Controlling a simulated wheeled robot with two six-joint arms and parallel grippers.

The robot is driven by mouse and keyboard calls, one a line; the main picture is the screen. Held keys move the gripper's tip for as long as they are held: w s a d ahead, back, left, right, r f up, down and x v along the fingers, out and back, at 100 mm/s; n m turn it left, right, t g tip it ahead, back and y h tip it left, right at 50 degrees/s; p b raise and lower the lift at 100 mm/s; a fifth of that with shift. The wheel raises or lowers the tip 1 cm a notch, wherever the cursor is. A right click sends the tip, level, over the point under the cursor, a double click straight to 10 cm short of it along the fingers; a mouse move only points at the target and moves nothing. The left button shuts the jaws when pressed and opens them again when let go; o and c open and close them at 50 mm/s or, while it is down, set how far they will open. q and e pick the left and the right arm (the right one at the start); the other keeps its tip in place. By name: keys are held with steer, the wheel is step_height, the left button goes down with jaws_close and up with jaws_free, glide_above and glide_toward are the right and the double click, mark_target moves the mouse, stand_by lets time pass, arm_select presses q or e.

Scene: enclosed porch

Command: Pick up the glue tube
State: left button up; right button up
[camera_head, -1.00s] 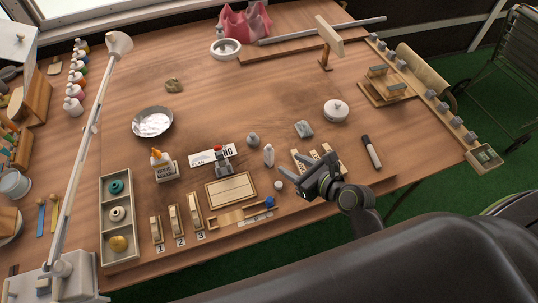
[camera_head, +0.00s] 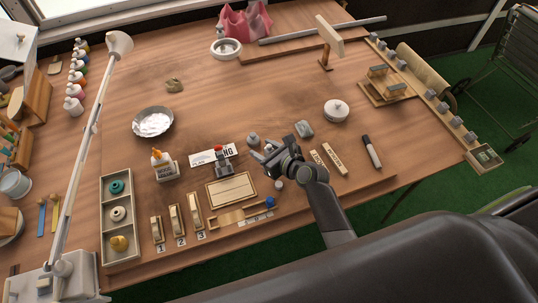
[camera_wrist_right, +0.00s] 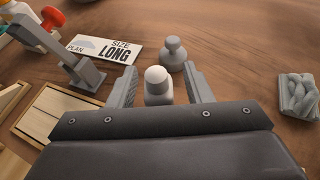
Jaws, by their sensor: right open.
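A small pale bottle or tube with a rounded white cap (camera_wrist_right: 157,84), seemingly the glue tube, stands upright between the fingers of my right gripper (camera_wrist_right: 160,78) in the right wrist view. The fingers are open, one on each side; contact is not clear. In the head view my right gripper (camera_head: 265,150) covers this tube. A white bottle with an orange tip and a glue label (camera_head: 162,166) stands further left in a holder. My left gripper is not in view.
A grey knobbed piece (camera_wrist_right: 173,54) stands just beyond the tube. A grey clamp-like tool (camera_head: 222,164) and a wooden tray (camera_head: 231,190) are to the left. A textured grey block (camera_head: 304,129) is to the right. The table's middle back is clear.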

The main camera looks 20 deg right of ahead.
steer(key=shift+c, duration=0.4)
jaws_close()
steer(key=shift+r, duration=0.1)
